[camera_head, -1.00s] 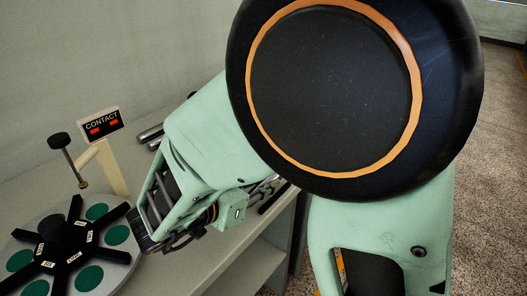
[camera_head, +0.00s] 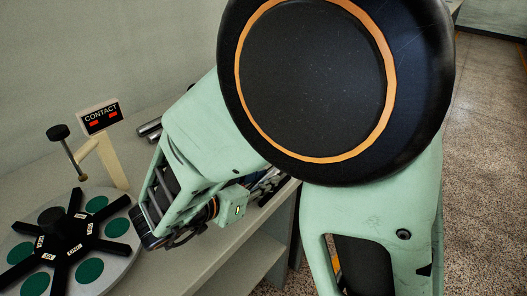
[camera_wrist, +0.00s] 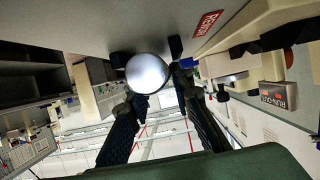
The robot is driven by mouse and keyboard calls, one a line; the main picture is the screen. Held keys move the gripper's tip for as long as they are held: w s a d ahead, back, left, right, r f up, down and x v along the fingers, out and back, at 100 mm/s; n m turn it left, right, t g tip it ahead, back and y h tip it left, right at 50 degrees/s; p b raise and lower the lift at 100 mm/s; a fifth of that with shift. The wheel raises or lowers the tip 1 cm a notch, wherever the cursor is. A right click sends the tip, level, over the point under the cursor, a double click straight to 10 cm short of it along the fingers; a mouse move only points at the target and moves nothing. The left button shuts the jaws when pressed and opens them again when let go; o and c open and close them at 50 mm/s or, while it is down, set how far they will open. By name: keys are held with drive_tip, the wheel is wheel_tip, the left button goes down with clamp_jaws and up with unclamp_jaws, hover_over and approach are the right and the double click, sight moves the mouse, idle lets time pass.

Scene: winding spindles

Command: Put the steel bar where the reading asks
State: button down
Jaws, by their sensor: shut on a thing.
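The steel bar (camera_wrist: 147,72) shows end-on as a bright round face in the wrist view. My gripper (camera_wrist: 148,58) is shut on it, with a dark finger on each side. In the head view my arm hides the gripper and the held bar. A round grey plate (camera_head: 112,268) at lower left of the head view carries black spokes with small labels and several green pads (camera_head: 89,271). A sign reading CONTACT (camera_head: 99,116), with red digits too small to read, stands on a cream post behind the plate.
A rod with a black knob (camera_head: 58,132) stands over the plate's back edge. Metal cylinders (camera_head: 150,127) lie on the bench behind my arm. A red label (camera_wrist: 208,23) and a grey display box (camera_wrist: 278,95) show in the wrist view. Speckled floor lies at right.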

drive_tip(key=c, duration=1.6)
unclamp_jaws()
drive_tip(key=shift+f, duration=0.1)
drive_tip(key=v, duration=1.2)
